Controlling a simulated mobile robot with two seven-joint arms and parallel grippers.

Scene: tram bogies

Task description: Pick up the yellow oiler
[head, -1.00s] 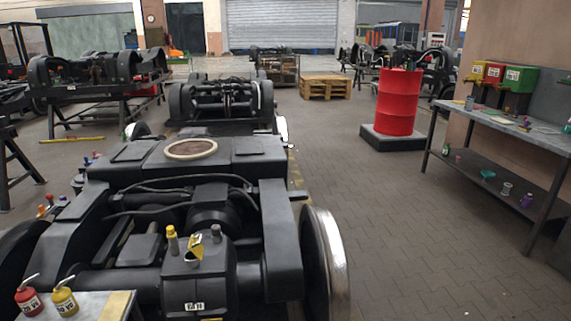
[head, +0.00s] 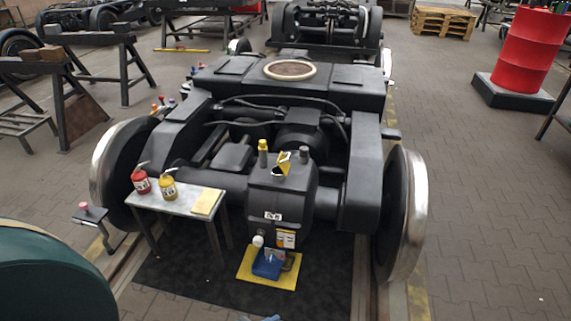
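The yellow oiler (head: 168,189) stands upright on a small grey metal side table (head: 185,203) at the left front of the black bogie. It is a small can with a pale label and a thin spout on top. A similar red oiler (head: 140,182) stands just to its left on the same table. A yellow pad or sheet (head: 207,201) lies at the table's right end.
The bogie (head: 240,158) with its wheels (head: 406,215) fills the middle. A blue container (head: 267,263) sits on a yellow mat (head: 245,275) on the floor. A dark green rounded object (head: 50,285) fills the lower left corner. A red drum (head: 527,50) stands at upper right; floor at right is clear.

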